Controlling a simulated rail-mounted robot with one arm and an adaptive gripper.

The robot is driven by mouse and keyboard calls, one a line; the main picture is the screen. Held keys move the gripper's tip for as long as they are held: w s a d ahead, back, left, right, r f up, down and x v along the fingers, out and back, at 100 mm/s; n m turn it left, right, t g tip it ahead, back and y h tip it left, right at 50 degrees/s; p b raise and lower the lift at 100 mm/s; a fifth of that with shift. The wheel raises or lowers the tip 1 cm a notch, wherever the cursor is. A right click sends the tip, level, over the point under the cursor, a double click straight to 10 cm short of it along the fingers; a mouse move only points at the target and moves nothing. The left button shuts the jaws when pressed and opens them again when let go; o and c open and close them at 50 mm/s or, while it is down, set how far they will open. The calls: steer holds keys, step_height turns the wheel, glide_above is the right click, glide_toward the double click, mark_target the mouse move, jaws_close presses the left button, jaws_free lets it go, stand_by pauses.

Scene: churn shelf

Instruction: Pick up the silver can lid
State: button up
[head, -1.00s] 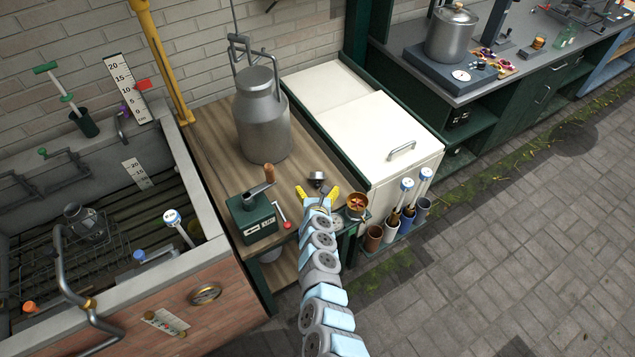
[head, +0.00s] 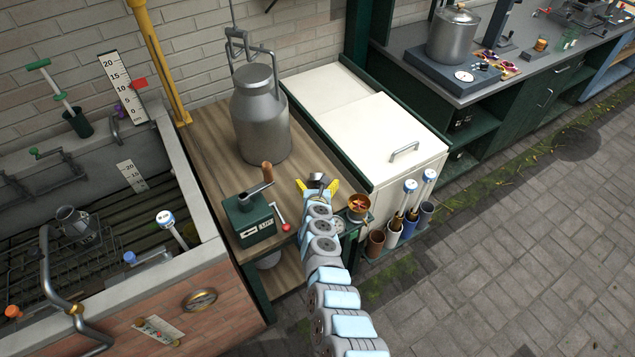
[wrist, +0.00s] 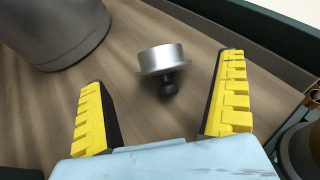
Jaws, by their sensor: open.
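The silver can lid (wrist: 161,58) is a small metal disc with a dark knob. In the wrist view it lies on the wooden tabletop (wrist: 130,85), tilted so that the knob points toward my gripper. In the head view the lid (head: 318,181) is small and partly hidden by my gripper (head: 318,188). In the wrist view the yellow fingers of my gripper (wrist: 165,110) are spread wide, with the lid ahead of and between them. The gripper is open and empty.
A large metal milk can (head: 261,120) stands behind the lid on the table. A green box with a crank (head: 248,220) is left of my gripper, and a brass cup (head: 358,205) is close on its right. A white chest (head: 385,140) adjoins the table.

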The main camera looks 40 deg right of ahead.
mark_target(317, 181)
steer(key=shift+w+d+f+b, duration=0.6)
steer(key=shift+w+f+b, duration=0.2)
steer(key=shift+b, duration=0.4)
steer(key=shift+b+x, duration=1.05)
steer(key=shift+b, duration=0.1)
steer(key=shift+d, duration=0.2)
steer(key=shift+r, duration=0.1)
steer(key=c, duration=1.3)
